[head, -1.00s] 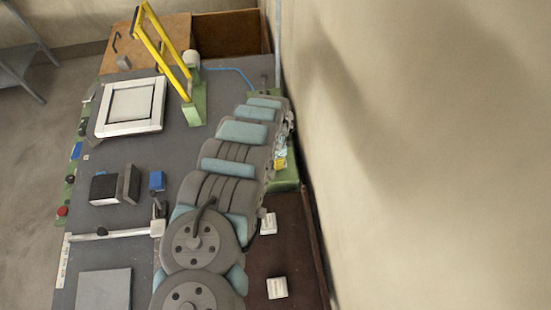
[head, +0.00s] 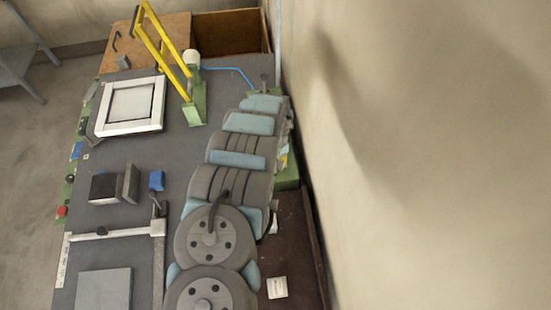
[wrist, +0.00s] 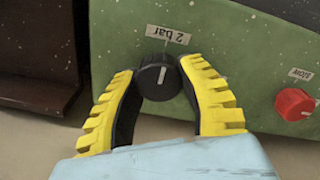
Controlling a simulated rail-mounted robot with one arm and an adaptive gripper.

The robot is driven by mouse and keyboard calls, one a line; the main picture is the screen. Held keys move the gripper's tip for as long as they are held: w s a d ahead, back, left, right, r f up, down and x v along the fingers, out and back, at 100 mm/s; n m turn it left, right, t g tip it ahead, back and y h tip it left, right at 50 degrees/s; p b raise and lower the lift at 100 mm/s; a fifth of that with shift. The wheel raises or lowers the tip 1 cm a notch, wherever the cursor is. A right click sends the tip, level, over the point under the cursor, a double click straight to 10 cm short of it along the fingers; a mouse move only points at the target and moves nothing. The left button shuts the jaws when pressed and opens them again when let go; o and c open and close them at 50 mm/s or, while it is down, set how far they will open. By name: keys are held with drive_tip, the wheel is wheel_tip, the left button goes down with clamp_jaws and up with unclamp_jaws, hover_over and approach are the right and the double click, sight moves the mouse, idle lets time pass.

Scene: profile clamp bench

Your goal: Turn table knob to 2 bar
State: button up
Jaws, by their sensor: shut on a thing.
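The table knob (wrist: 151,82) is black and round with a short white pointer line, on a green panel (wrist: 225,65) in the wrist view. The line runs nearly up and down, slightly tilted, with its upper end towards a white "2 bar" label (wrist: 168,34) that reads upside down. My gripper (wrist: 158,72) has its yellow ribbed fingers on both sides of the knob and is shut on it. In the head view my arm hides the knob and most of the gripper; only a bit of yellow shows.
A red knob (wrist: 295,104) with its own white label (wrist: 300,74) is right of my gripper on the panel. In the head view, a yellow-handled clamp (head: 168,50), a white frame (head: 130,107) and a blue block (head: 156,181) lie left of my arm. A wall (head: 430,150) stands close at right.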

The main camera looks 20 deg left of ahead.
drive_tip(key=o, duration=1.2)
drive_tip(key=shift+w+d, duration=0.1)
drive_tip(key=shift+w, duration=0.05)
drive_tip(key=shift+r, duration=0.1)
drive_tip(key=shift+r, duration=5.9)
drive_tip(key=shift+a, duration=0.2)
